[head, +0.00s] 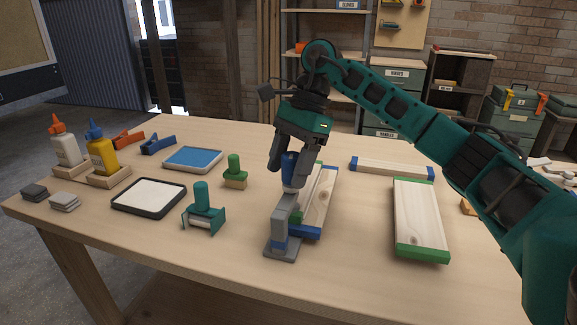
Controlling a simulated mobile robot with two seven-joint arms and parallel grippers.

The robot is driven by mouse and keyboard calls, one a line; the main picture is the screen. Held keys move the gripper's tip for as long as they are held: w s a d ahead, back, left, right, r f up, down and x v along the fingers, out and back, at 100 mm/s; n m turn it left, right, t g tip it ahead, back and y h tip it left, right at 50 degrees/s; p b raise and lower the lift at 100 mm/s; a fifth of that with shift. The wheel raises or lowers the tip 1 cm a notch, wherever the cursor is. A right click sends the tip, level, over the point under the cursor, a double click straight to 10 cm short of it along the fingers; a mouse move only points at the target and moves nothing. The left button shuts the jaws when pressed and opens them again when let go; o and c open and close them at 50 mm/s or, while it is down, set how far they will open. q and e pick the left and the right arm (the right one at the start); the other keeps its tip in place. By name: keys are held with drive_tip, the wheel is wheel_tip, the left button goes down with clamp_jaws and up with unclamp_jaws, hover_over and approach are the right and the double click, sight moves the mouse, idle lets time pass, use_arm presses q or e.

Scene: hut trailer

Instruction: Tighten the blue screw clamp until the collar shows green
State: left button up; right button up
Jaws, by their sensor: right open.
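The blue screw clamp (281,224) stands upright at the front middle of the table, with a grey body and base. It is at the near end of pale wooden boards (320,200) with blue and green ends. Its blue handle (289,166) points up, with a pale band below it. I cannot make out any green on the collar. My right gripper (289,170) points down from above, open, with one finger on each side of the handle. I cannot tell whether the fingers touch it. My left gripper is not in view.
A green-ended board (418,215) lies to the right, and a blue-ended board (391,168) behind. A green stamp-like tool (235,172), a green roller tool (203,212), a white tray (149,197), a blue tray (193,158) and glue bottles (101,153) are left. The front right tabletop is clear.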

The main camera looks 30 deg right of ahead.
drive_tip(key=c, duration=1)
drive_tip(key=shift+m, duration=0.3)
drive_tip(key=m+t, duration=0.1)
drive_tip(key=m, duration=0.2)
drive_tip(key=m+t, duration=0.1)
drive_tip(key=m, duration=0.2)
drive_tip(key=shift+w+t+h, duration=0.2)
drive_tip(key=shift+t+h, duration=0.1)
drive_tip(key=shift+t, duration=0.1)
drive_tip(key=shift+w+d+m+t+h, duration=0.1)
drive_tip(key=shift+m+t+h, duration=0.3)
drive_tip(key=shift+m, duration=1.15)
drive_tip(key=shift+d+m+t+h, duration=0.1)
drive_tip(key=shift+m+t+h, duration=0.3)
drive_tip(key=shift+m, duration=1.15)
drive_tip(key=shift+f, duration=0.1)
